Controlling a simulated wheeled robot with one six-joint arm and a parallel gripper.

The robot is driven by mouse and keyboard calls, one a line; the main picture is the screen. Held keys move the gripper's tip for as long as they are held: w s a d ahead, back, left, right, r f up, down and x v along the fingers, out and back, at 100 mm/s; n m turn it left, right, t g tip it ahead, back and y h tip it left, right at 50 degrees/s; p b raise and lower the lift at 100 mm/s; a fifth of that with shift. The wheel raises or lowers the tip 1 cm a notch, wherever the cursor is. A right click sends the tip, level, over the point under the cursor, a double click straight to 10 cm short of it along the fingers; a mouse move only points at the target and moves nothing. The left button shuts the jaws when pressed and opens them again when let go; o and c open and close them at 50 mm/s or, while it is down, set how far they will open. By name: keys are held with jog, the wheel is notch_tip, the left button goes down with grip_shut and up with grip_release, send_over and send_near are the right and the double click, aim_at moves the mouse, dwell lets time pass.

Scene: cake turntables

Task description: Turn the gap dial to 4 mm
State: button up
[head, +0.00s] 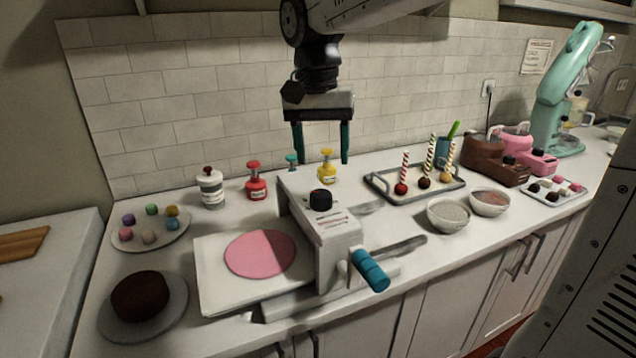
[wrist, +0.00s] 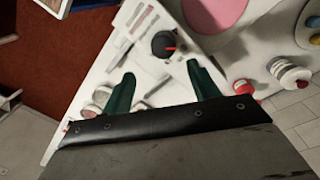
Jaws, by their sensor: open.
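The gap dial (head: 321,199) is a black knob on top of the white sheeter machine (head: 338,247), with small printed markings in front of it. In the wrist view the dial (wrist: 164,43) shows a red pointer mark; its scale is too small to read. My gripper (head: 321,158) hangs open and empty above and behind the dial, with two green fingers pointing down. In the wrist view the open fingers (wrist: 158,82) are spread below the dial, not touching it. A teal-handled crank (head: 370,270) sticks out of the machine's front right.
A pink dough disc (head: 260,253) lies on the machine's left bed. A yellow bottle (head: 327,167) and a red bottle (head: 256,182) stand behind the machine. A tray of cake pops (head: 415,184) and two bowls are to the right. A chocolate cake (head: 140,296) sits front left.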

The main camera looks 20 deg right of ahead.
aim_at(320, 193)
jog(key=shift+a+f, duration=0.3)
jog(key=shift+a, duration=0.05)
notch_tip(320, 193, down, 7)
jog(key=shift+s+f, duration=0.1)
jog(key=shift+s, duration=0.05)
jog(key=c, duration=1)
